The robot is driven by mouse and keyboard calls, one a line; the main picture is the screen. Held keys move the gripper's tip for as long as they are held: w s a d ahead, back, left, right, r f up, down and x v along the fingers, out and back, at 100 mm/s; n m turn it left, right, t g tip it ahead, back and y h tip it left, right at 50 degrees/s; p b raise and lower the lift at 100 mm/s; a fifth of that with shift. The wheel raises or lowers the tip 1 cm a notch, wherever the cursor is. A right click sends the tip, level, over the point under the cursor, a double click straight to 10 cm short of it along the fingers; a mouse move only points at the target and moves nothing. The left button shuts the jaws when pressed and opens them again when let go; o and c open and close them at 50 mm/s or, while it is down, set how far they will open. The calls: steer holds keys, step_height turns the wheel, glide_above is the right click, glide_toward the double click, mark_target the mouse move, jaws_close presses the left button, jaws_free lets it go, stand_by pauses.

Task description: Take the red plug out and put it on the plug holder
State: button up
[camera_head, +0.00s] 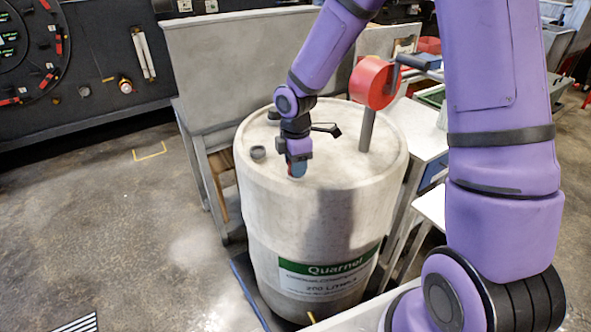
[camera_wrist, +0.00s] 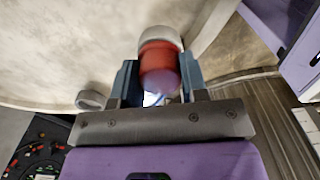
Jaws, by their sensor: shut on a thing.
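The red plug (camera_wrist: 160,65) sits between the two blue fingers of my gripper (camera_wrist: 160,85), which is shut on it. A pale grey ring (camera_wrist: 161,36) shows at the plug's far end in the wrist view; I cannot tell whether the plug is seated in it. In the head view my gripper (camera_head: 297,166) points down at the top of a whitish drum (camera_head: 262,205), near its front side. The plug there is mostly hidden by the fingers. I cannot clearly identify the plug holder.
A small grey round fitting (camera_head: 258,153) stands on the drum top, left of my gripper. A red round part (camera_head: 372,83) on a grey post rises at the drum's back right. A pale panel (camera_head: 245,60) stands behind. Tables crowd the right; the left floor is clear.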

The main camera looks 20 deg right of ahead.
steer(key=n, duration=0.5)
steer(key=o, duration=1.1)
steer(key=shift+c, duration=0.4)
